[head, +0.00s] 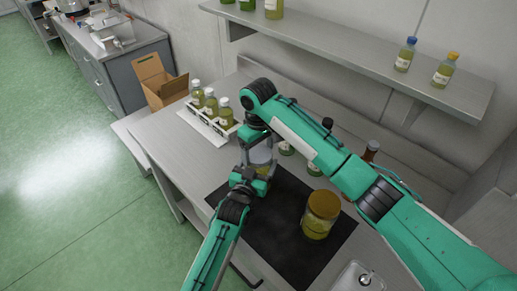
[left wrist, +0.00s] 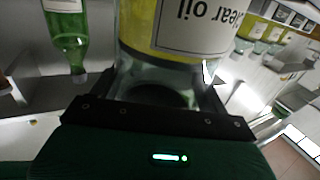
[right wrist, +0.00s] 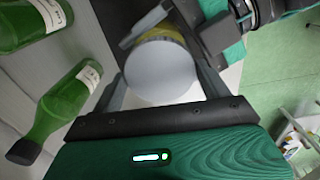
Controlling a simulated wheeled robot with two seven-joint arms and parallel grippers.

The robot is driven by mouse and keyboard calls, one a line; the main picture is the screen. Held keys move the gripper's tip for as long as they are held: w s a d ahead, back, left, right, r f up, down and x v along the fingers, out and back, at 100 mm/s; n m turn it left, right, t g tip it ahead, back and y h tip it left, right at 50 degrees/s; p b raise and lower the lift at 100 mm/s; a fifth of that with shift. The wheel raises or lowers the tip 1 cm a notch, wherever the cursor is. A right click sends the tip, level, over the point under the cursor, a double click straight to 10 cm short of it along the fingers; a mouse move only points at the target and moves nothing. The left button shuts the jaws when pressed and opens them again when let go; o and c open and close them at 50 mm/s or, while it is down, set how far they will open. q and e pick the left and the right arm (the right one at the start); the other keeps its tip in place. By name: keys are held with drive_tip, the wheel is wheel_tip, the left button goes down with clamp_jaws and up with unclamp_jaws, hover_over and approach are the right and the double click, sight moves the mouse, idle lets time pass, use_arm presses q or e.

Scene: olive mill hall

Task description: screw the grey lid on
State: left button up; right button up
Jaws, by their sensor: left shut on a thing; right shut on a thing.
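The round grey lid (right wrist: 160,70) shows from above in the right wrist view, over the jar's top. My right gripper (right wrist: 162,85) is shut on the lid, one finger on each side. In the head view the right arm mostly hides the lid. I cannot tell how far its thread is engaged.
A second jar with an amber lid (head: 320,213) stands on the mat to the right. A white rack (head: 213,130) of several oil bottles and a cardboard box (head: 160,82) are at the left. Bottles stand behind my right arm. A shelf (head: 350,48) runs above.

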drive_tip(key=m, duration=0.3)
drive_tip(key=shift+a+r+m, duration=0.1)
drive_tip(key=shift+m, duration=0.3)
drive_tip(key=m, duration=0.3)
drive_tip(key=shift+m, duration=0.4)
drive_tip(key=m, duration=0.7)
drive_tip(key=shift+w, duration=0.1)
drive_tip(key=o, duration=1)
drive_tip(key=shift+c, duration=0.2)
wheel_tip(320, 180, up, 3)
drive_tip(key=shift+r, duration=0.65)
